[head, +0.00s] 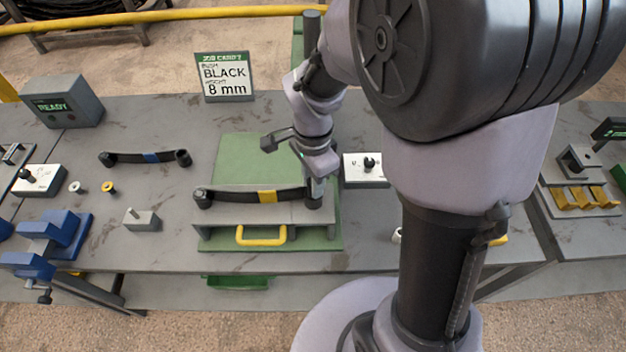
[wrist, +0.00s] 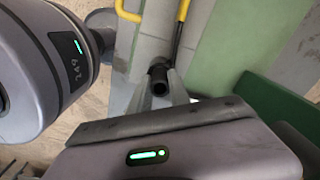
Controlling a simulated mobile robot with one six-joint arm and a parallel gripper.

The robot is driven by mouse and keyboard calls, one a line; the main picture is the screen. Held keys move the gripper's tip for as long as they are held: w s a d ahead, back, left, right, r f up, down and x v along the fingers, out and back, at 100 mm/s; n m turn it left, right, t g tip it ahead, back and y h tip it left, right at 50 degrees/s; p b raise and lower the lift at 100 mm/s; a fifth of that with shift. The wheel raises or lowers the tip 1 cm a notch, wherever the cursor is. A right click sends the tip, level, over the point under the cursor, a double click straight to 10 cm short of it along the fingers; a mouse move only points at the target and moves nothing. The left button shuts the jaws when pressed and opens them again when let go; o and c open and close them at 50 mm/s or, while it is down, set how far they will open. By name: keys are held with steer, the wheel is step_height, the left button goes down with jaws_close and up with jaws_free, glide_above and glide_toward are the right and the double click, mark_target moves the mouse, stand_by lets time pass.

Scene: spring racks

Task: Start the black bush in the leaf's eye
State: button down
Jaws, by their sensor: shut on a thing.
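A dark leaf (head: 235,195) with a yellow band (head: 267,196) lies on a grey fixture on a green plate. Its left eye (head: 203,198) is bare; its right eye (head: 313,200) is under my gripper (head: 319,178). In the wrist view my gripper (wrist: 162,92) points down, its pale fingers shut on a short black hollow bush (wrist: 159,76). The bush is at the leaf's right end. The fingers and bush hide most of that eye, so I cannot tell whether the bush is inside it or just above.
A job card (head: 225,77) reads black, 8 mm. At left are a blue-banded leaf (head: 130,157), a white bush (head: 75,187), a yellow bush (head: 109,188), a pin block (head: 142,219) and a blue vise (head: 60,232). A white box (head: 357,176) stands right of the fixture.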

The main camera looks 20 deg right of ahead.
steer(key=shift+f, duration=0.35)
steer(key=c, duration=0.7)
jaws_free()
steer(key=shift+o, duration=0.2)
steer(key=shift+r, duration=0.1)
step_height(320, 180, up, 7)
steer(key=p, duration=0.5)
steer(key=s+a+r+n+t+y+b, duration=0.1)
steer(key=s+a+n+t+b, duration=0.1)
steer(key=s+n+b, duration=0.3)
steer(key=s+a+r+n+t+y+b, duration=0.1)
steer(key=s+r+n+t+b, duration=0.1)
steer(key=s+n+b, duration=0.4)
steer(key=shift+s+a+t+b, duration=0.4)
steer(key=shift+s+t+b, duration=0.1)
steer(key=shift+s+t, duration=0.45)
